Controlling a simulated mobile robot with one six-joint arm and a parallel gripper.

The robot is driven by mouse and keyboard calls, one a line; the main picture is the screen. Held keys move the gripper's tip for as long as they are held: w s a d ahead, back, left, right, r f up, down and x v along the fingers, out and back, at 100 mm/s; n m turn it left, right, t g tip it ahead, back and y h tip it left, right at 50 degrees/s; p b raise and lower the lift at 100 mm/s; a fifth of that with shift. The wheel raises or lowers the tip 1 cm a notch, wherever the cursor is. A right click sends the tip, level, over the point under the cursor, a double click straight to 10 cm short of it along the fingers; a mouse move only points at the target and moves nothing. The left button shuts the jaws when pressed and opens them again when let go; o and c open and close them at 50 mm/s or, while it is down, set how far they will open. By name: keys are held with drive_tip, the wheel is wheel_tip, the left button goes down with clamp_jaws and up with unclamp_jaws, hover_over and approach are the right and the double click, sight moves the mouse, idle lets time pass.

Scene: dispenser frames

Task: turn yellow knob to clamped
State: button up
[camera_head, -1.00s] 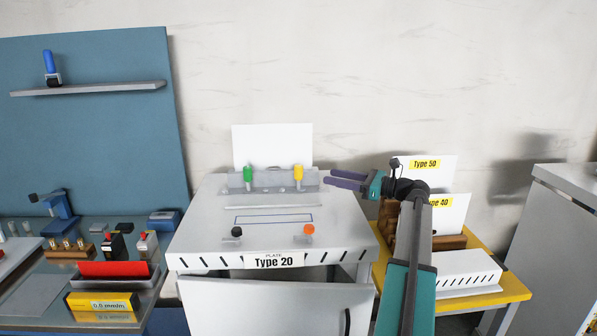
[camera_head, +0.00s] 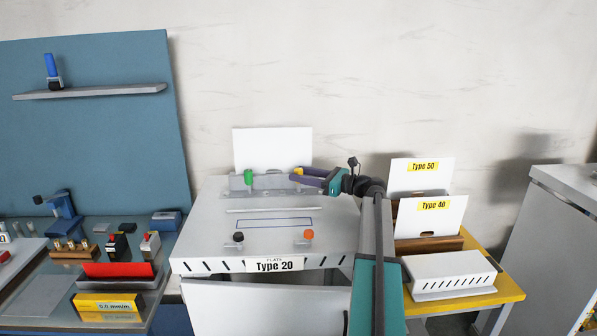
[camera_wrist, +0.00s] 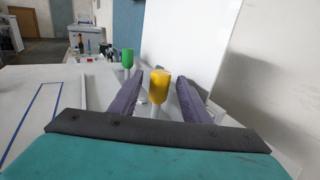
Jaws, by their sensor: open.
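The yellow knob (camera_wrist: 158,84) stands upright between the two purple fingers of my gripper (camera_wrist: 160,97) in the wrist view. A gap shows on each side of it, so the fingers are open around it and not closed on it. In the head view my gripper (camera_head: 308,176) reaches in from the right at the back of the machine top, and only a bit of the yellow knob (camera_head: 297,171) shows past the fingers. The green knob (camera_head: 248,177) stands upright to the left on the same grey bar, apart from my gripper. It also shows in the wrist view (camera_wrist: 127,57).
The white machine (camera_head: 200,225) is labelled Type 20, with black (camera_head: 238,237) and orange (camera_head: 308,235) knobs in front. A white sheet (camera_head: 262,149) stands behind the bar. Card holders stand on a yellow table (camera_head: 505,287) at right. A cluttered bench is at left.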

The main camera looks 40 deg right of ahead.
drive_tip(key=shift+x, duration=0.85)
drive_tip(key=c, duration=1)
drive_tip(key=shift+c, duration=0.2)
drive_tip(key=shift+d+r+n+g+y, duration=0.1)
drive_tip(key=shift+d+n+g+y, duration=0.1)
drive_tip(key=shift+n+g+y, duration=0.6)
drive_tip(key=shift+a+n+g+y+p, duration=0.1)
drive_tip(key=shift+n+g+y+p, duration=0.5)
drive_tip(key=shift+n+g+y, duration=1.3)
drive_tip(key=shift+m+t, duration=0.3)
drive_tip(key=o, duration=1)
drive_tip(key=shift+o, duration=0.2)
